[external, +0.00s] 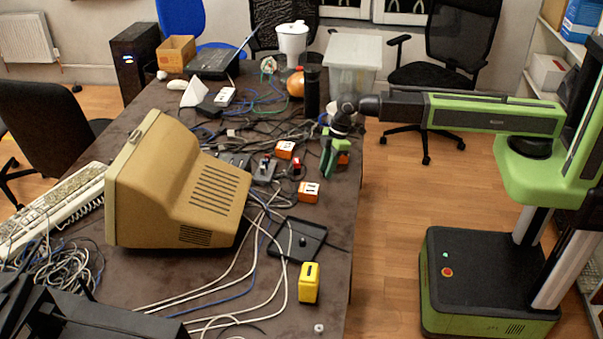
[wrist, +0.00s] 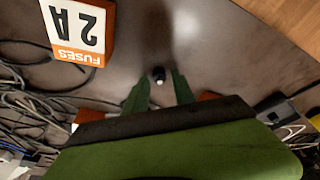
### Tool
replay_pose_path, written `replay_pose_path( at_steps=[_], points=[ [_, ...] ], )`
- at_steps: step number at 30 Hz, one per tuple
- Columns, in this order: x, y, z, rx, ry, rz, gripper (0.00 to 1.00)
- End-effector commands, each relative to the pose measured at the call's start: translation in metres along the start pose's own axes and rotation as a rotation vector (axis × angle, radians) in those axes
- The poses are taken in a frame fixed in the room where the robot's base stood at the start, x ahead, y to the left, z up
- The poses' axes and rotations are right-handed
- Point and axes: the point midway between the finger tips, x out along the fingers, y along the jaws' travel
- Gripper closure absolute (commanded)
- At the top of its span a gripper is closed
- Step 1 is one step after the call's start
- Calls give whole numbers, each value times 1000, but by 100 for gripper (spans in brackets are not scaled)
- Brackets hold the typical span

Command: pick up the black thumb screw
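The black thumb screw (wrist: 158,75) is small and dark with a pale end. It sits on the dark tabletop in the wrist view, between and slightly beyond my fingertips. My gripper (wrist: 159,84) has its two green fingers apart, one on each side of the screw, with a gap to it on both sides. I cannot tell the height of the fingertips above the table. In the external view my gripper (external: 331,155) points down over the table's right edge area, and I cannot make out the screw there.
An orange-and-white fuse box (wrist: 80,32) stands left of the screw; other such boxes (external: 309,192) (external: 285,150) are on the table (external: 325,265). Cables (wrist: 35,105) lie to the left. A beige monitor (external: 180,185), black tray (external: 297,240) and yellow box (external: 309,283) are farther off. The tabletop around the screw is bare.

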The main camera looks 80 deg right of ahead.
Motion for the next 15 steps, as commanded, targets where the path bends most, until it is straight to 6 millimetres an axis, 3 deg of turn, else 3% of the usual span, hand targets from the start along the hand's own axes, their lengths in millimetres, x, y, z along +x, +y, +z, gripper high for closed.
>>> replay_pose_path(
  at_steps=[1,6,15],
  points=[
    [0,0,0,0,0,0,77],
    [0,0,0,0,0,0,99],
    [0,0,0,0,0,0,100]
  ],
)
